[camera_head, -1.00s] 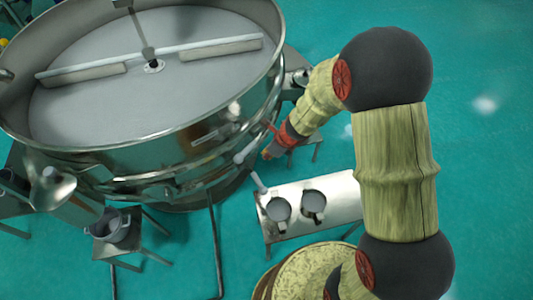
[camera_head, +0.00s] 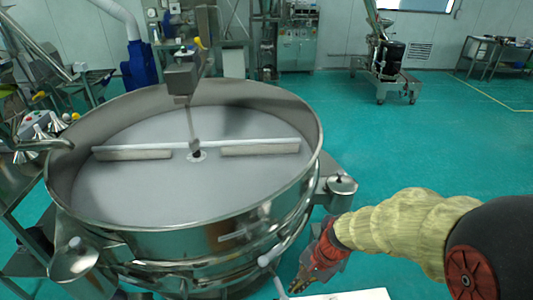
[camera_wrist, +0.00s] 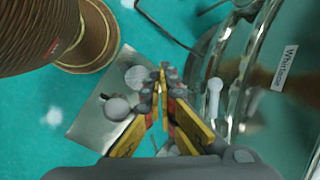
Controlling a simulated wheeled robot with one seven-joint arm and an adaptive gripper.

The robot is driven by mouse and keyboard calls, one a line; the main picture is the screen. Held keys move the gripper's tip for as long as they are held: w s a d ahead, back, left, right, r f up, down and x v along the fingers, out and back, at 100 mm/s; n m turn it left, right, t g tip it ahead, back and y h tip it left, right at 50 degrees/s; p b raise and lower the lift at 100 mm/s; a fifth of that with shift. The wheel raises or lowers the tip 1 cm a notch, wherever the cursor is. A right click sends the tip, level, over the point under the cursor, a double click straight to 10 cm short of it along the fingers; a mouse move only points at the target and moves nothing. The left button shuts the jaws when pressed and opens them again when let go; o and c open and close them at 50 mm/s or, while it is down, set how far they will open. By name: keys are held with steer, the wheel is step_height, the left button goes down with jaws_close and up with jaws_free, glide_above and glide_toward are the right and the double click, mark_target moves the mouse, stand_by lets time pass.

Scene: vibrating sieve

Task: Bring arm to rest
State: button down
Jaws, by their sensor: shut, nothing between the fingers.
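My gripper (camera_head: 303,281) is low in the head view, just right of the sieve's metal side, at the end of my yellowish arm. In the wrist view my gripper (camera_wrist: 162,80) shows its yellow and grey fingers drawn together at the tips, with nothing held. It hangs near a small metal table (camera_wrist: 88,128) and the curved steel wall of the vibrating sieve (camera_wrist: 200,62). The large round sieve (camera_head: 250,232) fills the left and middle of the head view.
A brown ribbed drum (camera_wrist: 95,45) is at the wrist view's upper left. Green floor (camera_head: 400,140) is open at the right.

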steer(key=s+d+r+n+t+h+b, duration=0.1)
steer(key=s+d+r+n, duration=0.3)
steer(key=r, duration=0.6)
steer(key=s+d+r+n+t+h+b, duration=0.2)
steer(key=s+d+r+n+t, duration=0.2)
steer(key=r, duration=0.6)
steer(key=s+d+n, duration=0.1)
steer(key=s+d, duration=0.1)
steer(key=shift+s+r+t+h, duration=0.3)
steer(key=shift+s+r+h, duration=0.05)
steer(key=shift+h, duration=0.05)
steer(key=shift+f, duration=0.1)
